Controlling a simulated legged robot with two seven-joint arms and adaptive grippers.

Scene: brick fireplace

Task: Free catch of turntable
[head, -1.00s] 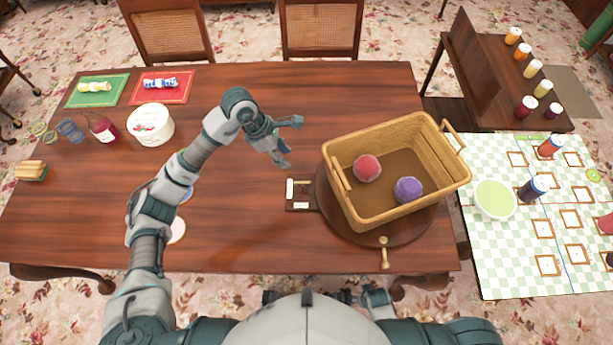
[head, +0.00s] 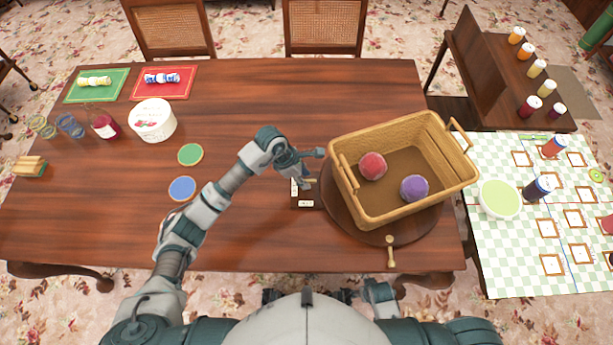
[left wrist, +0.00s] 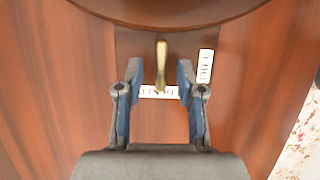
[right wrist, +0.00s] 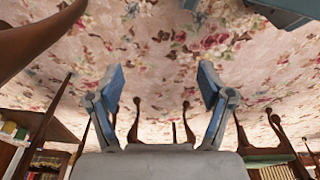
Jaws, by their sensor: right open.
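The turntable (head: 430,222) is a dark round wooden disc near the table's right end, bearing a wicker basket (head: 365,207). Its edge shows at the top of the left wrist view (left wrist: 170,10). At its left is a dark catch plate (head: 304,196) with two white labels, too small to read surely. A brass catch lever (left wrist: 161,62) stands on that plate. My left gripper (head: 312,168) is over the plate; its open fingers are on either side of the lever, with gaps showing. My right gripper (right wrist: 161,75) is open and empty, with floor carpet behind it.
A red ball (head: 372,165) and a purple ball (head: 413,188) lie in the basket. A brass knob (head: 390,252) sticks out at the turntable's front. A white tub (head: 153,121) and coasters (head: 190,154) are to the left. The table's front middle is clear.

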